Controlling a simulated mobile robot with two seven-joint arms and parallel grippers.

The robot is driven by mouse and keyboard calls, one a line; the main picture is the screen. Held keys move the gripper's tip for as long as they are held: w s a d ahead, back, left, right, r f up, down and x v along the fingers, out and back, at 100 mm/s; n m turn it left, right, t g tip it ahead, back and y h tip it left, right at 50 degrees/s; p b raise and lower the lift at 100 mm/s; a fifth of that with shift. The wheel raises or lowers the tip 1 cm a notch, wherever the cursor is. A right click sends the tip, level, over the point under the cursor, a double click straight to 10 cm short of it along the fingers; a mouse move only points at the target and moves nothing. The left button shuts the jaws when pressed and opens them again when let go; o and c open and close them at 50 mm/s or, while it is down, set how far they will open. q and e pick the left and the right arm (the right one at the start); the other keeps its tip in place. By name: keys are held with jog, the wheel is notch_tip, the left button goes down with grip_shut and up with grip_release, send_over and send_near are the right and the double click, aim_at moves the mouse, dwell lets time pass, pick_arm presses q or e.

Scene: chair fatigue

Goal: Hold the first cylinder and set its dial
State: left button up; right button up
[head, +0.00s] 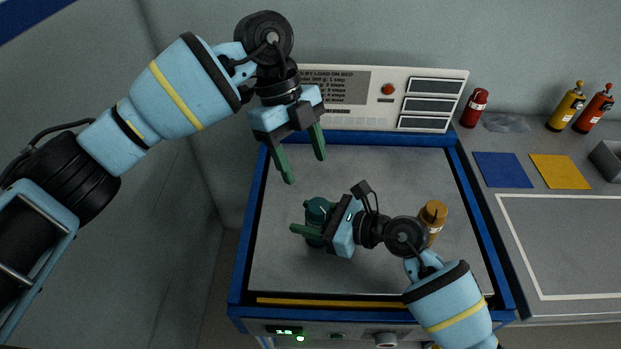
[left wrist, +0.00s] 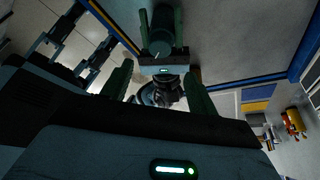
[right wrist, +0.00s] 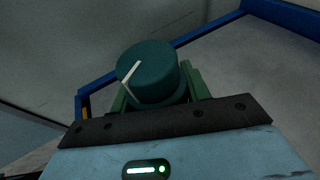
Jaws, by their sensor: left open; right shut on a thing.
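A teal cylinder (head: 317,209) stands on the grey bed of the blue-rimmed tray (head: 365,170). My right gripper (head: 312,233) is shut on it, with green fingers on either side. In the right wrist view, its round dial top (right wrist: 150,72) shows a white pointer line slanting to the upper right. The cylinder also shows at the top of the left wrist view (left wrist: 161,32). My left gripper (head: 304,168) is open and empty, above and behind the cylinder. An orange-brown cylinder (head: 433,214) stands to the right, partly hidden behind my right arm.
A panel (head: 340,90) with printed text, an orange button and several slots stands behind the tray. On the right counter are a red cylinder (head: 475,107), yellow and red bottles, blue (head: 502,170) and yellow (head: 560,172) mats, and a grey box. The bed's left side is clear.

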aim_at(318, 205)
pick_arm(q)
jog(key=shift+v, duration=1.45)
jog(key=shift+s+a+n+t+h, duration=0.25)
jog(key=shift+s+a+n+t, duration=0.15)
jog(key=shift+n, duration=0.75)
jog(key=shift+s+a+n+t+h, duration=0.15)
jog(key=shift+s+n+t+h, duration=0.25)
jog(key=shift+n, duration=0.75)
jog(key=x, duration=1.2)
jog(key=shift+s+a, duration=0.15)
jog(key=shift+c, duration=0.5)
jog(key=c, duration=0.9)
